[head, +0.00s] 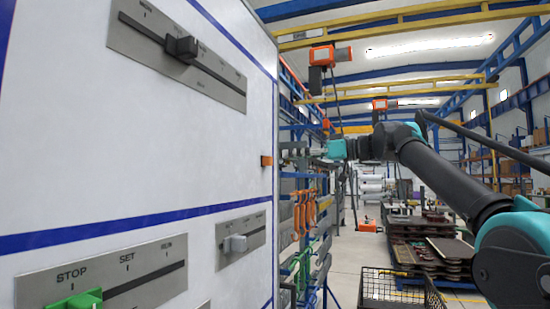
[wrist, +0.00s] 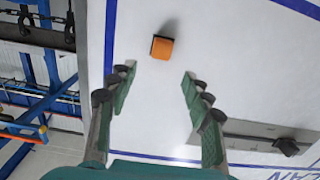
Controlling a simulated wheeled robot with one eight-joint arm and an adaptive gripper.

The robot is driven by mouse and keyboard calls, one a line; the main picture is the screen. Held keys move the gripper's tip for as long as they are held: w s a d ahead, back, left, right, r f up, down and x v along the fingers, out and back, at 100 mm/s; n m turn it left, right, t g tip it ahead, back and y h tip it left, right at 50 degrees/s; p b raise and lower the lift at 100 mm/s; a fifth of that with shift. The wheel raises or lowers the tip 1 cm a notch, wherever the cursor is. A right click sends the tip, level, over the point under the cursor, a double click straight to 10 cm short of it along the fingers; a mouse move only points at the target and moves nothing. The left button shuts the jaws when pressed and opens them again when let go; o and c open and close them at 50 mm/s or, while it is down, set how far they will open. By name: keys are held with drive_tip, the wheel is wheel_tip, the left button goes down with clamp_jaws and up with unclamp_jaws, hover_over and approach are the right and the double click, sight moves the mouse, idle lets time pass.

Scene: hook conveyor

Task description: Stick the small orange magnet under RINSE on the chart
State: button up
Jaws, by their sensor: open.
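A small orange magnet (head: 267,160) sits on the white chart (head: 120,150) near its right edge. In the wrist view the magnet (wrist: 162,47) lies on the white chart surface, just beyond the fingertips and roughly in line with the gap between them. My gripper (wrist: 156,76) is open and empty, with its two green fingers spread apart. In the head view my gripper (head: 298,150) is side-on to the right of the magnet, apart from it. I cannot read the word RINSE in either view.
The chart carries blue lines and grey slider plates: one with a black knob (head: 181,48), one with a grey knob (head: 236,243), and one reading STOP and SET with a green knob (head: 76,300). Orange hooks (head: 303,213) hang beside the chart. A black crate (head: 400,291) stands lower right.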

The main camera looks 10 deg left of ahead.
drive_tip(key=a, duration=0.6)
drive_tip(key=shift+w+a+f, duration=0.2)
drive_tip(key=shift+w+a, duration=0.2)
drive_tip(key=shift+w, duration=0.05)
clamp_jaws()
drive_tip(key=c, duration=0.8)
unclamp_jaws()
drive_tip(key=c, duration=0.3)
drive_tip(key=shift+d, duration=0.15)
drive_tip(key=shift+s+d, duration=0.25)
drive_tip(key=shift+d, duration=1.45)
drive_tip(key=shift+s+d, duration=0.2)
drive_tip(key=shift+d, duration=1.45)
